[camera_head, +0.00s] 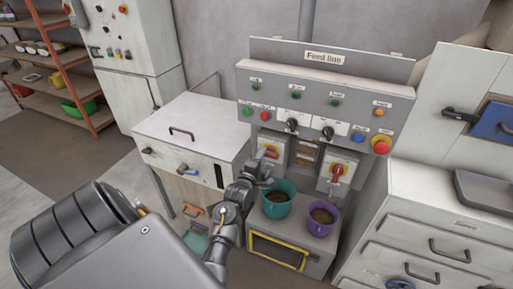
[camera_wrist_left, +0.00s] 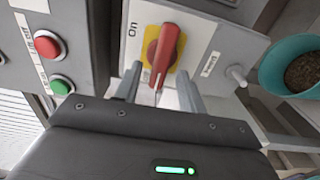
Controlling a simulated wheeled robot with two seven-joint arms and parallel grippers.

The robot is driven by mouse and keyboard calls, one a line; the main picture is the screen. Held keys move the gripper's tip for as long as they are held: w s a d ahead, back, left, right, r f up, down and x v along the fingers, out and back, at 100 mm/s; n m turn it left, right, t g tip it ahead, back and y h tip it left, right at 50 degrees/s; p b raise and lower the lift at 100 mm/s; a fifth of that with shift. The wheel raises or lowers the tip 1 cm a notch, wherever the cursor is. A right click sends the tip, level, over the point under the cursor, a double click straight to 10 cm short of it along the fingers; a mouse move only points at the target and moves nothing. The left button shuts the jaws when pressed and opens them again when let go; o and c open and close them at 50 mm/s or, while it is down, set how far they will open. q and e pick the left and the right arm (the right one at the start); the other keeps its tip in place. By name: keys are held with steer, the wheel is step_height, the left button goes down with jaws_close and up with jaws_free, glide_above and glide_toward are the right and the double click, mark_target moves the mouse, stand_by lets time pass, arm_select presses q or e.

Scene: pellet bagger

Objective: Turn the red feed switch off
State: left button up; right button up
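In the head view this is the left switch box (camera_head: 273,147), partly hidden by my left gripper (camera_head: 260,166). In the left wrist view my left gripper (camera_wrist_left: 158,85) is open, its fingers apart on either side of the handle's near end; contact cannot be told. My right gripper is not in view.
A second red switch (camera_head: 338,171) is to the right. A teal bucket (camera_head: 277,204) and a purple bucket (camera_head: 321,220) of pellets stand below the switches. The feed line panel (camera_head: 322,110) with buttons and knobs is above. A white cabinet (camera_head: 190,129) stands left.

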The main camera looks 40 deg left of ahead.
arm_select(q)
steer(key=b+v, duration=0.2)
steer(key=v, duration=0.7)
steer(key=shift+d, duration=0.1)
